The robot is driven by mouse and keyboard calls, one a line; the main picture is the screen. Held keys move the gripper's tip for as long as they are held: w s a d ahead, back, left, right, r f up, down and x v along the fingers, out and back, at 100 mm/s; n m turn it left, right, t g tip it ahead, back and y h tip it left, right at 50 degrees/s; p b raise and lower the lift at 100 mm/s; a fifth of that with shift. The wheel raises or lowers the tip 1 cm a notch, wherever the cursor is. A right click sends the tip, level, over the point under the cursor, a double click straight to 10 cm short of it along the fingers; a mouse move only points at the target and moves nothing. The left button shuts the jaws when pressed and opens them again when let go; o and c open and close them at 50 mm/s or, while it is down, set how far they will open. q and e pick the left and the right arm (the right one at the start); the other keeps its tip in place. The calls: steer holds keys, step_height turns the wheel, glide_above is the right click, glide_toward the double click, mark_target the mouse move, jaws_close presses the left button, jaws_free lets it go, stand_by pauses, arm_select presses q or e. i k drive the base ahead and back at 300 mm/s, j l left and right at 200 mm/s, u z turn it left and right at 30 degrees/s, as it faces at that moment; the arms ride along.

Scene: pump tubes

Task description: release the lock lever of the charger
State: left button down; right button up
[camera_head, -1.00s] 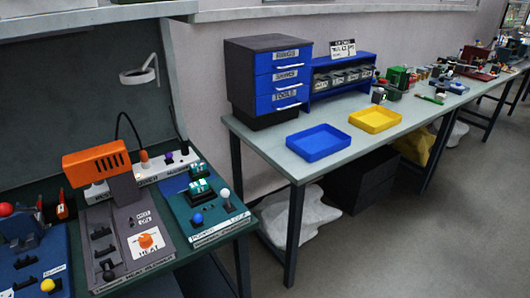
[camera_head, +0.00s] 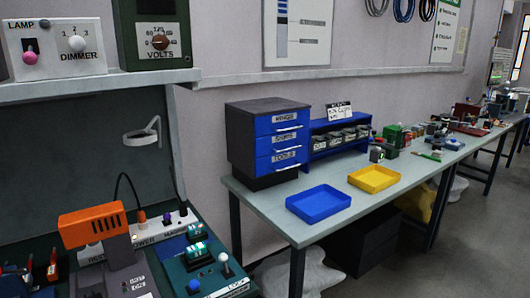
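Neither of my grippers is in view. I cannot make out a charger label. On the left bench, a green board (camera_head: 176,272) carries small green-and-white blocks (camera_head: 196,233), a blue ball knob (camera_head: 194,286) and a white ball-topped lever (camera_head: 223,257) that stands up. Left of it is a grey device with an orange head (camera_head: 92,224). Its lower part is cut off by the bottom edge. On the shelf above are a white dimmer box (camera_head: 55,48) with a pink knob and a green volts box (camera_head: 155,38) with a brown dial.
A white power strip (camera_head: 160,228) lies behind the devices. A second bench (camera_head: 258,203) to the right holds a drawer cabinet (camera_head: 268,142), a blue tray (camera_head: 318,204) and a yellow tray (camera_head: 374,179). The floor (camera_head: 470,240) at the right is clear.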

mark_target(223, 257)
steer(key=u, duration=0.35)
steer(key=i+l+u, duration=0.1)
steer(key=l+u, duration=0.25)
steer(key=u, duration=0.15)
steer(key=i+l+u, duration=0.1)
steer(key=l+u, duration=0.55)
steer(key=l, duration=0.85)
steer(key=l+u, duration=0.25)
steer(key=l, duration=0.75)
steer(key=k, duration=0.05)
